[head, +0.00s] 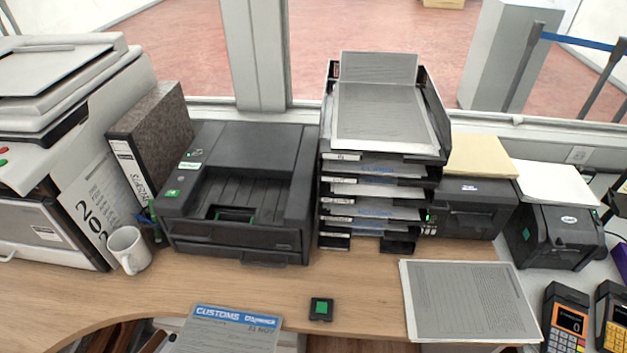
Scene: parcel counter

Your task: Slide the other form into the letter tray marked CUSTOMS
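A form with a blue CUSTOMS header (235,330) lies at the bottom of the head view, overlapping the counter's front edge; its lower part is cut off. A black stack of letter trays (437,130) stands at the back middle of the counter, its open fronts facing me. The top tray holds grey printed sheets (382,118). Lower tiers hold papers, some with blue headers (378,169). Small white labels (342,156) sit on the tray fronts, too small to read, so I cannot tell which says CUSTOMS. Neither gripper is in view.
A black printer (245,140) stands left of the trays, a label printer (470,205) right of them. A white mug (129,249) and binder (150,140) are at left. A small black green-topped block (321,309), a printed paper stack (467,300) and a card terminal (567,318) lie in front.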

